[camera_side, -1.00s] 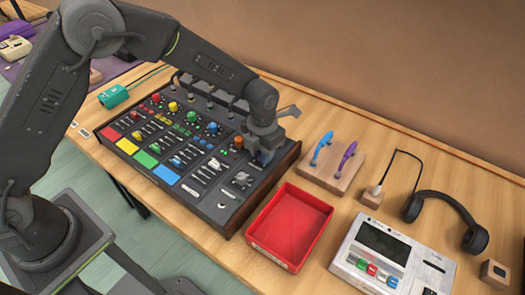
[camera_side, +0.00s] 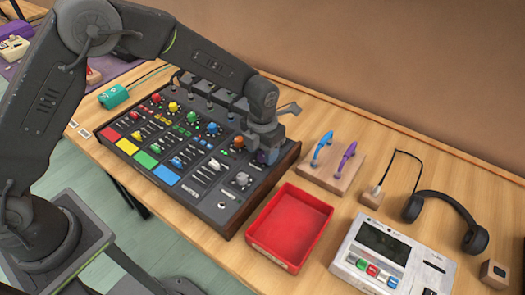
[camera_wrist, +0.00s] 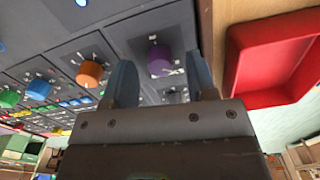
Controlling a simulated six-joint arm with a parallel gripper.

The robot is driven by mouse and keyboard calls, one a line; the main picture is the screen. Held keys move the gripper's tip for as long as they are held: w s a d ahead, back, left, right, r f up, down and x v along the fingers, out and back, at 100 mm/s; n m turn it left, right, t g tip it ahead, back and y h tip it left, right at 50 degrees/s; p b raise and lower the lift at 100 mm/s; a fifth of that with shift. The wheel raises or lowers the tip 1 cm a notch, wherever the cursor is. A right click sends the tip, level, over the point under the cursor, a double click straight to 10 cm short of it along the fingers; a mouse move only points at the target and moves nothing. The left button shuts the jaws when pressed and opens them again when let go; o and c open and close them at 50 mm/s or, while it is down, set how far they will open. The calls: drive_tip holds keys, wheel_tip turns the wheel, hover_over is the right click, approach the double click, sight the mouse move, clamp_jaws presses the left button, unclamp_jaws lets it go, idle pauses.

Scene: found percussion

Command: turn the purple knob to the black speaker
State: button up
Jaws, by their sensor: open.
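The purple knob (camera_wrist: 160,60) is on the dark mixing console, with pale marks around it on its panel. In the wrist view it lies between the two blue-grey fingers of my gripper (camera_wrist: 162,78), with gaps on both sides. The fingers are open and hold nothing. In the side view my gripper (camera_side: 266,148) is over the console's right end and mostly hides the knob. Several dark boxes (camera_side: 240,106) stand along the console's back edge. I cannot tell which, if any, is the black speaker.
An orange knob (camera_wrist: 90,73) sits left of the purple one. A red tray (camera_side: 291,228) stands close to the console's right end. A wooden block with blue and purple handles (camera_side: 332,169), headphones (camera_side: 446,207) and a white device (camera_side: 391,258) lie farther right.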

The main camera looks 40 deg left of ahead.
sight(262, 154)
wheel_tip(262, 154, up, 13)
idle(0.3)
wheel_tip(262, 154, down, 14)
drive_tip(key=m, duration=3.1)
